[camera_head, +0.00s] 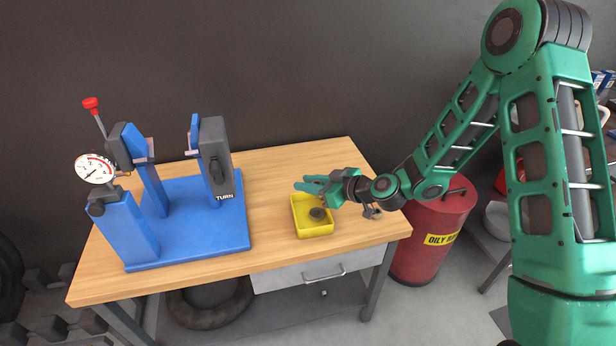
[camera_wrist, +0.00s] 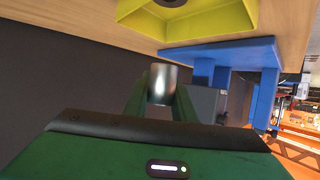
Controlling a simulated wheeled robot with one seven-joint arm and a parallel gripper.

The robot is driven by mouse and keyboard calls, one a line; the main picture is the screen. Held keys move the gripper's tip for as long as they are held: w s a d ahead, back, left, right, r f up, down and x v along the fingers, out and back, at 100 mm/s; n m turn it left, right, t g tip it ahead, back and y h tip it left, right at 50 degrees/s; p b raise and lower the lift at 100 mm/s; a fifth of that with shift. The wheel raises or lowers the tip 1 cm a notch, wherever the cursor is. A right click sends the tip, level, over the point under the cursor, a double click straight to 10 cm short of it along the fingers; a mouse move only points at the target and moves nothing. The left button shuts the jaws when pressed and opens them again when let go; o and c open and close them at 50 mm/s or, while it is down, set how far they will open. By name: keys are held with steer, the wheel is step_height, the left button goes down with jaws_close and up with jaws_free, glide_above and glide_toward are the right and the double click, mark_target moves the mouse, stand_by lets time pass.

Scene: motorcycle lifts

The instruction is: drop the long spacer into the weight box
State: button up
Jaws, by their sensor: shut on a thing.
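The yellow weight box (camera_head: 315,232) sits open on the wooden bench, with a dark round piece (camera_head: 318,213) inside it. My gripper (camera_head: 308,184) is over the back rim of the box, reaching in from the right. In the wrist view, my gripper (camera_wrist: 162,92) is shut on a silver cylinder, the long spacer (camera_wrist: 162,84), held between its two green fingers. The yellow box (camera_wrist: 205,27) shows at the top of that view, apart from the spacer. I cannot make out the spacer in the head view.
A blue stand (camera_head: 195,240) with uprights, a dial gauge (camera_head: 95,168) and a red-knobbed lever (camera_head: 91,103) fills the bench's left side. The wooden bench top (camera_head: 270,215) is clear between stand and box. A red drum (camera_head: 432,235) stands right of the bench.

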steer(key=shift+f, duration=0.95)
steer(key=o, duration=1.1)
steer(key=shift+o, duration=0.2)
steer(key=shift+d, duration=0.1)
steer(key=v, duration=1)
steer(key=shift+s+d, duration=0.2)
steer(key=shift+r, duration=0.1)
